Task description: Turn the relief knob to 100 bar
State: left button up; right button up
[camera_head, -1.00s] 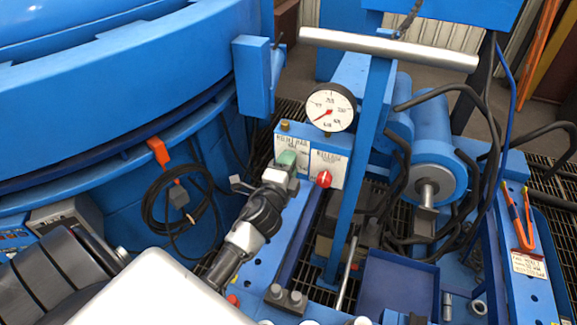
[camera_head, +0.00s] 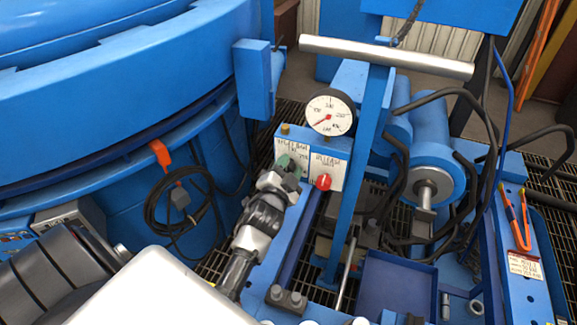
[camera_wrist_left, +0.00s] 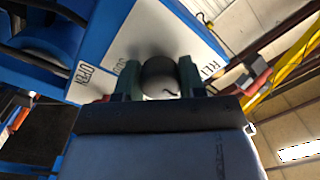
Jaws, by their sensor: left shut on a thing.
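My left gripper (camera_head: 288,164), with green fingertips, is at the white label plate of the blue valve block. In the left wrist view its two fingers (camera_wrist_left: 160,80) are shut on a dark round knob (camera_wrist_left: 159,68), one on each side. The head view hides this knob behind the gripper. The round white pressure gauge (camera_head: 330,112) stands above the block; its red needle points to the lower left, and its figures are too small to read. A red knob (camera_head: 323,181) sits on the right label plate (camera_head: 326,165), apart from the gripper. My right gripper is not in view.
A blue post (camera_head: 362,165) with a silver crossbar (camera_head: 385,56) rises right of the gauge. A black coiled cable (camera_head: 174,207) hangs left of my arm. A blue tray (camera_head: 397,285) and a blue cylinder (camera_head: 432,165) with black hoses are on the right.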

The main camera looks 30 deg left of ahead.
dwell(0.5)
pick_arm(q)
jog(key=o, duration=0.9)
jog(key=v, duration=1)
jog(key=shift+s, duration=0.45)
